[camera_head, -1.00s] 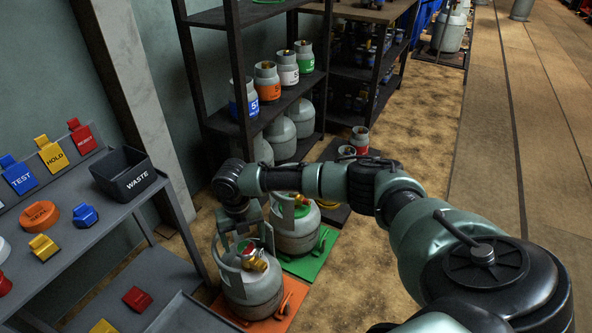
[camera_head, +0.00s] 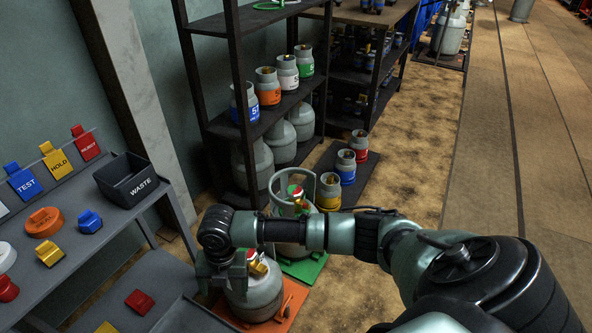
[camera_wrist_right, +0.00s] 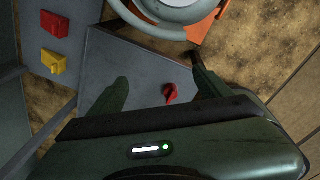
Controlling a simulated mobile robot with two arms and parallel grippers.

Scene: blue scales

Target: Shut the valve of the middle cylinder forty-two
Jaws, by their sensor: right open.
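A grey gas cylinder (camera_head: 262,294) with a brass and red valve (camera_head: 257,266) stands upright on an orange mat (camera_head: 290,304). Behind it, another grey cylinder (camera_head: 291,229) with a red-topped valve (camera_head: 295,191) stands on a green mat (camera_head: 305,269). I cannot read a number on either. My right gripper (camera_head: 222,280) points down just left of the front cylinder, partly hiding its collar. In the right wrist view the gripper (camera_wrist_right: 160,70) is open, with a small red knob (camera_wrist_right: 170,93) visible beyond its fingers over a grey panel. My left gripper is not in view.
A grey rack (camera_head: 75,258) with tags, buttons and a black waste bin (camera_head: 128,180) is close on the left. A dark shelf (camera_head: 232,120) with several cylinders stands behind. Small cylinders (camera_head: 346,167) stand on a dark floor base. The floor to the right is open.

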